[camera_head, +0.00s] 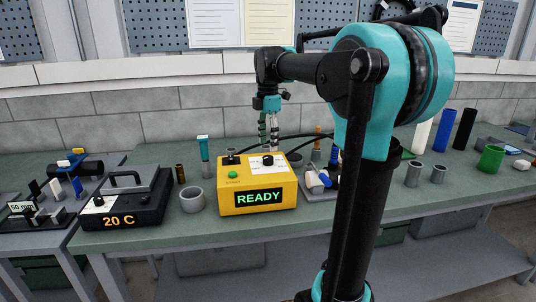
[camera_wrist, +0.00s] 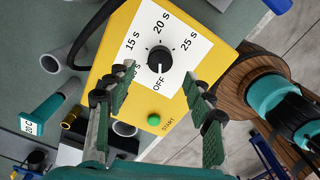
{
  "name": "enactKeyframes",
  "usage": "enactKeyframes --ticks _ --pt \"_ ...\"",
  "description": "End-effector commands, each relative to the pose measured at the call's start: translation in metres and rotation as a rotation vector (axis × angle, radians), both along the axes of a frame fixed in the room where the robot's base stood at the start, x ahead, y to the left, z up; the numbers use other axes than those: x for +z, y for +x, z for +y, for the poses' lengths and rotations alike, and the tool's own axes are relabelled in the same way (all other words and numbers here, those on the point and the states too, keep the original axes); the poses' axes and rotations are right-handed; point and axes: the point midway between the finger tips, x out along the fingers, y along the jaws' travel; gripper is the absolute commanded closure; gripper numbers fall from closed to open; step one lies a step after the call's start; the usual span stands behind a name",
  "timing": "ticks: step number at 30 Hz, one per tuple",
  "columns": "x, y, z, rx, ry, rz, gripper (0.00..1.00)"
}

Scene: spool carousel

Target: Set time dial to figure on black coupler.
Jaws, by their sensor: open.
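The time dial (camera_wrist: 160,58) is a black knob on a white scale plate on the yellow timer box (camera_head: 238,187). Its white mark points toward OFF. The scale reads 15 s, 20 s and 25 s; another mark is partly covered by a finger. The dial also shows in the head view (camera_head: 268,160). My gripper (camera_wrist: 158,76) is open and empty, its fingers on either side of the dial and apart from it. In the head view my gripper (camera_head: 268,146) points down above the box. I cannot tell which object is the black coupler, and no figure on one is readable.
The box has a green START button (camera_wrist: 154,121) and a READY display (camera_head: 259,197). A black cable (camera_wrist: 90,35) runs beside it. A grey ring (camera_head: 192,200) and a black 20 C unit (camera_head: 125,205) stand to its left. Small parts crowd its right side.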

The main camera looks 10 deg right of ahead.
Motion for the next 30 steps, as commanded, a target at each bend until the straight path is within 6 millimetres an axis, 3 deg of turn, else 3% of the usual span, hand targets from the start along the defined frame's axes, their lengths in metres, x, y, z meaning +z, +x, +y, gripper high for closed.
enactKeyframes --ticks 3,9,21,30 --pt "-0.021 0.000 0.000 0.000 0.000 0.000 0.47" --pt "-0.044 0.001 0.000 0.000 0.000 0.000 0.47" --pt "-0.051 0.000 0.000 0.000 0.000 0.000 0.47" --pt "-0.051 0.000 0.000 0.000 0.000 0.000 0.83"
